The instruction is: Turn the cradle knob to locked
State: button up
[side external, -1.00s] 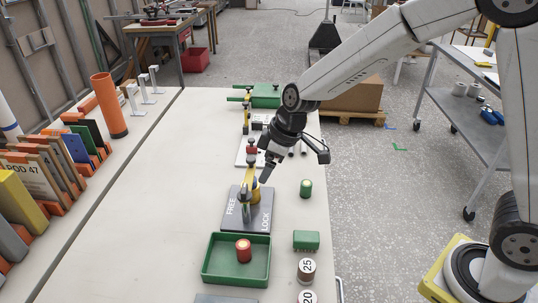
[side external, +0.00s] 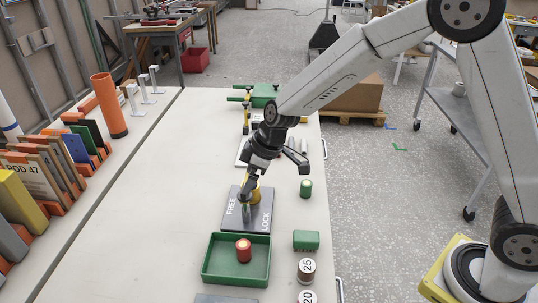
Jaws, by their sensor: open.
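The cradle knob (side external: 246,213) is a small grey upright piece on a dark grey plate (side external: 265,225). The plate is marked FREE on its left side and LOCK on its right. A yellow cylindrical part (side external: 256,195) stands at the back of the plate, partly hidden by my gripper. My gripper (side external: 245,192) is open, pointing down just above the knob. The fingertips overlap the top of the knob in this view, so I cannot tell whether they touch it. The knob's exact pointing direction is hard to read.
A green tray (side external: 207,277) with a red cylinder (side external: 243,251) sits in front of the plate. A green cylinder (side external: 306,189), a green block (side external: 306,240) and a weight marked 25 (side external: 306,270) stand to the right. The table left of the plate is clear.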

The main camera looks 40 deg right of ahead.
aim_at(242, 198)
jog(key=shift+x, duration=1.85)
grip_shut()
